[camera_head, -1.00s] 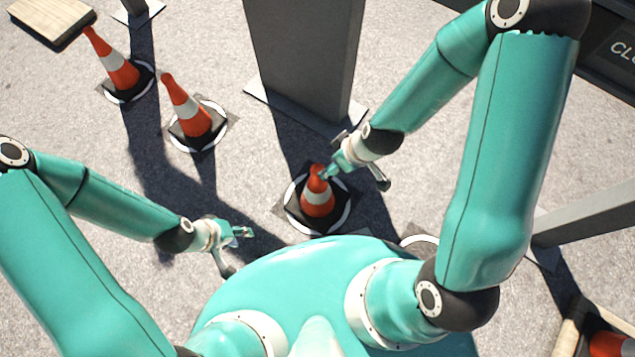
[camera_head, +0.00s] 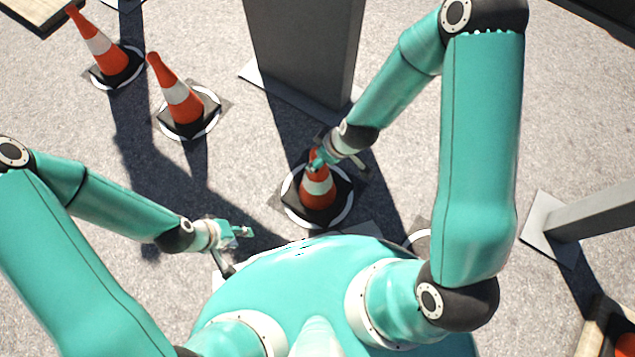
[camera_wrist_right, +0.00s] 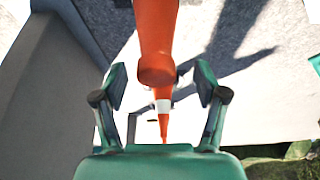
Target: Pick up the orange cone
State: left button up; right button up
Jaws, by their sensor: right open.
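An orange cone (camera_head: 318,196) with a white band stands upright on its black base, inside a white ring on the ground just ahead of my body. My right gripper (camera_head: 318,160) is at the top of this cone. In the right wrist view, the orange cone (camera_wrist_right: 156,40) shows large between and beyond the spread fingers of my right gripper (camera_wrist_right: 160,85), which is open. Whether the fingers touch the cone cannot be told. My left gripper (camera_head: 245,233) hangs empty over the ground to the left of the cone; how far its fingers are apart is unclear.
Two more striped cones stand in white rings at the upper left, one nearer (camera_head: 181,97) and one farther (camera_head: 102,45). A grey pillar (camera_head: 303,50) rises just behind the near cone. A grey post (camera_head: 580,217) is at the right. Pavement between is free.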

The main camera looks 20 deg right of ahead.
jog(key=shift+b+x, duration=1.6)
jog(key=shift+x, duration=1.15)
jog(key=shift+w+d, duration=0.15)
jog(key=shift+w, duration=0.05)
jog(key=shift+s, duration=0.1)
grip_shut()
